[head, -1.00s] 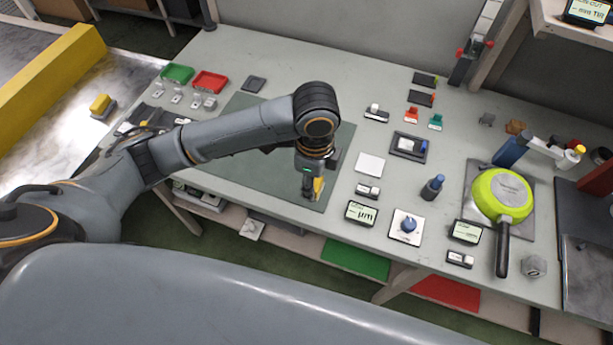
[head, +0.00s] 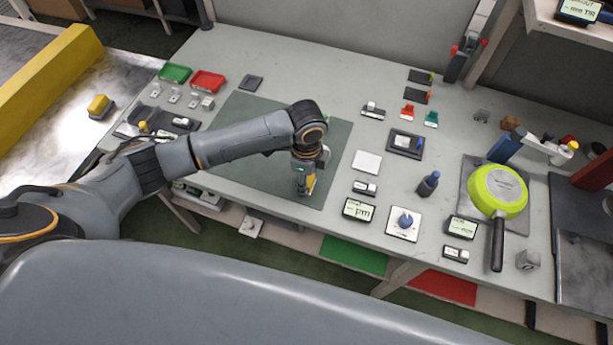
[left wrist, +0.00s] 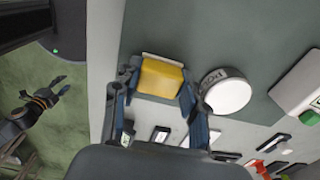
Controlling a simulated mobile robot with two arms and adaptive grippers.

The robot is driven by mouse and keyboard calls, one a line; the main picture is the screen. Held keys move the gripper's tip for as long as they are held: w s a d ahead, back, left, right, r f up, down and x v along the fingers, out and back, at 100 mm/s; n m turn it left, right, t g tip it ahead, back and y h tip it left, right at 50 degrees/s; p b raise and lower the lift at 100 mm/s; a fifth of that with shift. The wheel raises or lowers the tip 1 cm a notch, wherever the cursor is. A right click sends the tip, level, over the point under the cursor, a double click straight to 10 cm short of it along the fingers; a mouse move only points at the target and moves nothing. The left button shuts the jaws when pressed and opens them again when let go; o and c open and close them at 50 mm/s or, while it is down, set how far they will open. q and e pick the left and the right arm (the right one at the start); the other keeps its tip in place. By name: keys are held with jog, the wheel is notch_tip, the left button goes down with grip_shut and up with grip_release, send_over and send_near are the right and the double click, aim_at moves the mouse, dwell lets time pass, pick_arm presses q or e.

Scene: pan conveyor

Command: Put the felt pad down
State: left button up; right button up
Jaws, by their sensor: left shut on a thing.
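The felt pad (left wrist: 162,78) is a yellow block with a pale strip along one edge. It sits between the two blue fingers of my left gripper (left wrist: 155,100), which is shut on it. In the head view my left gripper (head: 304,185) points down with the yellow pad (head: 310,183) at its tip, low over the front right part of the green mat (head: 245,140). I cannot tell whether the pad touches the mat. My right gripper (left wrist: 62,86) shows small in the left wrist view, over the floor, its fingers apart and empty.
A round white-topped object (left wrist: 226,91) is close beside the gripper in the wrist view. Right of the mat are a white square plate (head: 367,161), small displays and a green pan (head: 497,192). Red (head: 208,81) and green trays (head: 174,73) stand behind left. Much of the mat is clear.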

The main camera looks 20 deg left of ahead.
pick_arm(q)
jog(key=shift+f, duration=0.1)
jog(key=o, duration=1)
notch_tip(320, 180, up, 12)
jog(key=shift+r+b, duration=0.15)
jog(key=shift+b, duration=0.35)
